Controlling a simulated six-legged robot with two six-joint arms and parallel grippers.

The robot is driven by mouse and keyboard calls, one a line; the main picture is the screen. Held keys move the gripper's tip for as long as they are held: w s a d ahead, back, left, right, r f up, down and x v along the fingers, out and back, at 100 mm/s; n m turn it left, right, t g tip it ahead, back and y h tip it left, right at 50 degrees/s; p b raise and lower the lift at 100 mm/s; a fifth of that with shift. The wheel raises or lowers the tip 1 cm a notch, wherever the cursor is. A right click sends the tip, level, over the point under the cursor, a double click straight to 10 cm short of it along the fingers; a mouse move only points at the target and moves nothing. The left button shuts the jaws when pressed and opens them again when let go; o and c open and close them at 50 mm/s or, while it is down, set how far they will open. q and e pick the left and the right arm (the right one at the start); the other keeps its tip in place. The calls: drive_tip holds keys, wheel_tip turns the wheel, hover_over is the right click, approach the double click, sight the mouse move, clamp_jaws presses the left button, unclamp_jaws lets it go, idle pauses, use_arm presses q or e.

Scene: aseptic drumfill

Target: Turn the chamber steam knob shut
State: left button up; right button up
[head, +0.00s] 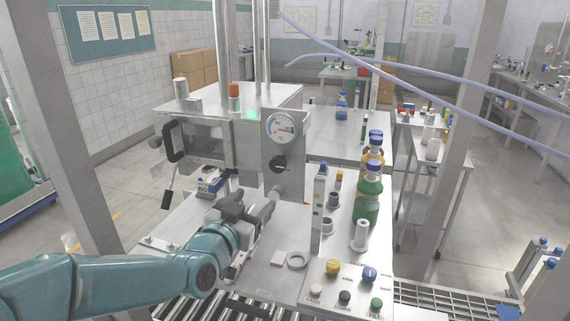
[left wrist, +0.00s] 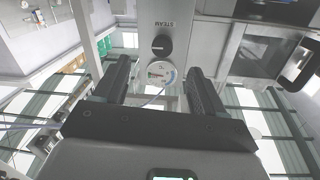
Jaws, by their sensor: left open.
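The steam knob (head: 278,164) is a round black knob on an upright grey panel (head: 298,176), just below a round white gauge (head: 281,127). In the left wrist view the knob (left wrist: 161,45) shows with a pale pointer mark beside the word STEAM, and the gauge (left wrist: 160,72) shows between the fingers. My left gripper (head: 254,203) is in front of and below the knob, apart from it. In the left wrist view the left gripper (left wrist: 158,66) has its two dark fingers wide apart with nothing between them. My right gripper is not in view.
A chamber with a black door handle (head: 173,141) stands left of the panel. A slim upright block (head: 319,207), green bottles (head: 368,195) and a white cylinder (head: 361,236) stand to the right. Coloured knobs and buttons (head: 345,297) sit at the front. A metal post (head: 458,110) rises at right.

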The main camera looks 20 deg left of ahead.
sight(276, 167)
use_arm(q)
drive_tip(key=w+p, duration=0.2)
drive_tip(key=w, duration=0.3)
drive_tip(key=w+r+p, duration=0.1)
drive_tip(key=w, duration=0.4)
drive_tip(key=w+d+p, duration=0.1)
drive_tip(key=w+p, duration=0.1)
drive_tip(key=w, duration=0.4)
drive_tip(key=shift+r+p, duration=0.25)
drive_tip(key=shift+p, duration=0.1)
drive_tip(key=c, duration=1)
